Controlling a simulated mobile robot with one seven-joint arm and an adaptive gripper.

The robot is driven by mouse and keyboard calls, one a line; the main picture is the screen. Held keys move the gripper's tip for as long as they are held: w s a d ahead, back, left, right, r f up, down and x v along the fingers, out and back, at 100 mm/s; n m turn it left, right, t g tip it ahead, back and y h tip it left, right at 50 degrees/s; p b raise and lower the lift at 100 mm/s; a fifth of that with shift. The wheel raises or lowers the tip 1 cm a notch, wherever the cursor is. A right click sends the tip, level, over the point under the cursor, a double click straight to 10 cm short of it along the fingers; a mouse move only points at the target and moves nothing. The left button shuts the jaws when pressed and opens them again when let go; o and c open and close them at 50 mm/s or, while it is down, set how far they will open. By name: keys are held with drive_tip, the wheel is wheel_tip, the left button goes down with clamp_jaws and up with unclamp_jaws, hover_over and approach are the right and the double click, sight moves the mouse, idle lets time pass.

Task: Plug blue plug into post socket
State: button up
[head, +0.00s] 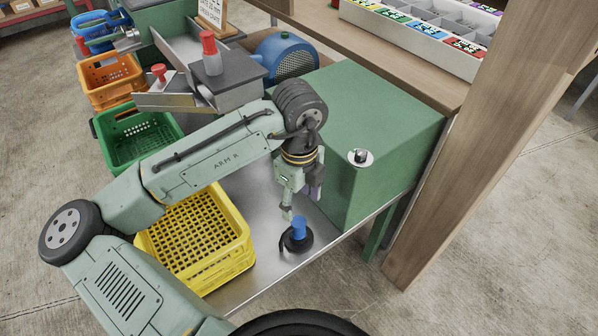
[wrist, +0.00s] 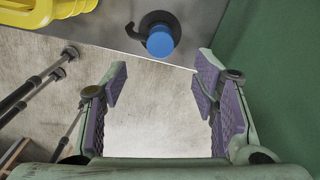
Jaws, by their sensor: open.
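The blue plug (head: 299,228) stands upright on the metal bench top, in or on a round black base (head: 297,243) with a curved black piece at its left. In the wrist view the blue plug (wrist: 160,42) lies beyond my fingertips, above the middle of the gap. My gripper (head: 300,203) points down close to the plug, with its jaws apart. In the wrist view my gripper (wrist: 161,82) has nothing between its purple pads. I cannot pick out the post socket with certainty.
A green box (head: 394,110) with a round white-and-black fitting (head: 361,157) stands right of my gripper. A yellow crate (head: 239,260) sits at the left; green (head: 99,131) and orange (head: 83,79) crates are farther back. A wooden post (head: 455,170) rises at the right.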

sight(299, 222)
drive_tip(key=shift+w+f, duration=0.2)
drive_tip(key=shift+f, duration=0.25)
wheel_tip(299, 222, down, 10)
drive_tip(key=shift+s+r, duration=0.1)
drive_tip(key=shift+s, duration=0.05)
clamp_jaws()
idle(1.1)
drive_tip(key=shift+r+p, duration=0.6)
drive_tip(key=shift+p, duration=0.05)
idle(0.5)
